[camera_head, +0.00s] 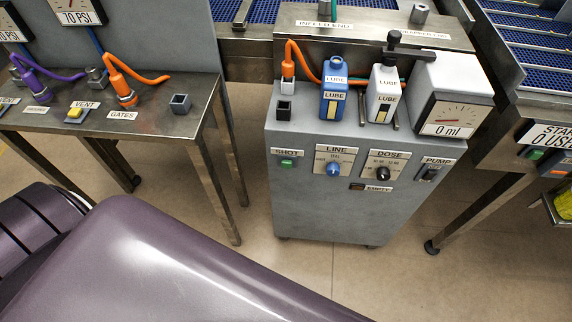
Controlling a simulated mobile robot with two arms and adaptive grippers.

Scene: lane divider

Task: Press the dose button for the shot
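The grey lube cabinet (320,214) stands upright in the middle of the camera_head view. On its front a green button (287,163) sits under a label reading SHOT. To its right are a blue knob (333,169) labelled LINE and a black knob (383,173) labelled DOSE. A switch (430,173) labelled PUMP is at the far right, and a dark EMPTY indicator (357,187) is below the knobs. The gauge (447,117) on top reads 0 ml. Neither gripper shows; a large purple part of my own body fills the lower left.
A blue LUBE bottle (334,88) and a white LUBE bottle (383,92) stand on the cabinet, beside an orange plug (288,66). A steel table (150,128) with hoses and a yellow VENT button (76,113) is left. Conveyors (530,60) are behind and right. Floor before the cabinet is clear.

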